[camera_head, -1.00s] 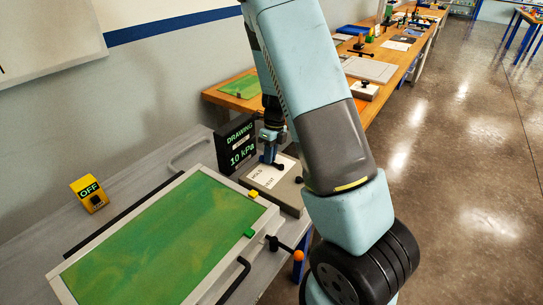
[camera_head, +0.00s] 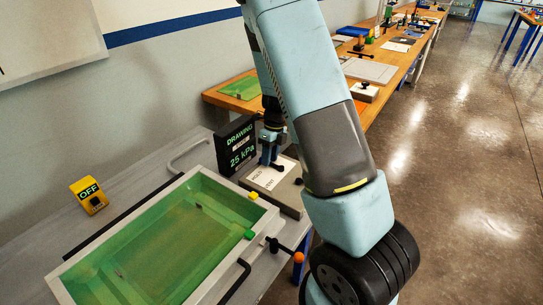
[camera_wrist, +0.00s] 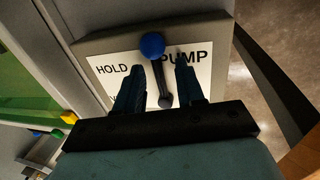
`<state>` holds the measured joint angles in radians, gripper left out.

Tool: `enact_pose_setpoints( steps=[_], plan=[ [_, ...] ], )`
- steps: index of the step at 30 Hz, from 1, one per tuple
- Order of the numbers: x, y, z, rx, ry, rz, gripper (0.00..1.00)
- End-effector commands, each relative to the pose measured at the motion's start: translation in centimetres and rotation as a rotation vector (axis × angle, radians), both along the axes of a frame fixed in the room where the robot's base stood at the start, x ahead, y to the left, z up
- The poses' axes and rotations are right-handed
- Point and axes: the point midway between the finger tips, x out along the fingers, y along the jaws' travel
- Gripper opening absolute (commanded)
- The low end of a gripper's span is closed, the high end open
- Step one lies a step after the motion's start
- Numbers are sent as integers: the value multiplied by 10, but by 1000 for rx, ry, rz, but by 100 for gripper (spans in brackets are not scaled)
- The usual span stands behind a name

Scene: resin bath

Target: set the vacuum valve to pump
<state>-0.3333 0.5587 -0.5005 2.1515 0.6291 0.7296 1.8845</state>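The vacuum valve's white plate (camera_wrist: 199,80) shows HOLD on the left and PUMP on the right in the wrist view; a third label is mostly hidden. Its lever (camera_wrist: 159,78) has a blue ball end and points up the picture, between the two words and close to PUMP. My gripper (camera_wrist: 160,65) is open, with one finger on each side of the lever and visible gaps. In the head view my gripper (camera_head: 268,162) is low over the valve plate (camera_head: 262,181). The display (camera_head: 238,147) behind it reads DRAWING, 25 kPa.
The green resin bath (camera_head: 267,219), with a pale rim, lies left of the valve. Small yellow and green blocks sit on its rim. A yellow box (camera_head: 89,195) reading OFF stands further left. A wooden bench (camera_head: 384,70) runs behind.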

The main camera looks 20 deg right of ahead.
Motion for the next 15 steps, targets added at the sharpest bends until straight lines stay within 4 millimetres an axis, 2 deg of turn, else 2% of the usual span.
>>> enact_pose_setpoints(
  steps=[5, 15],
  plan=[
    [2, -2, 13, 0, -4, 0, 38],
    [10, -12, 75, 1, -5, 1, 38]
  ],
)
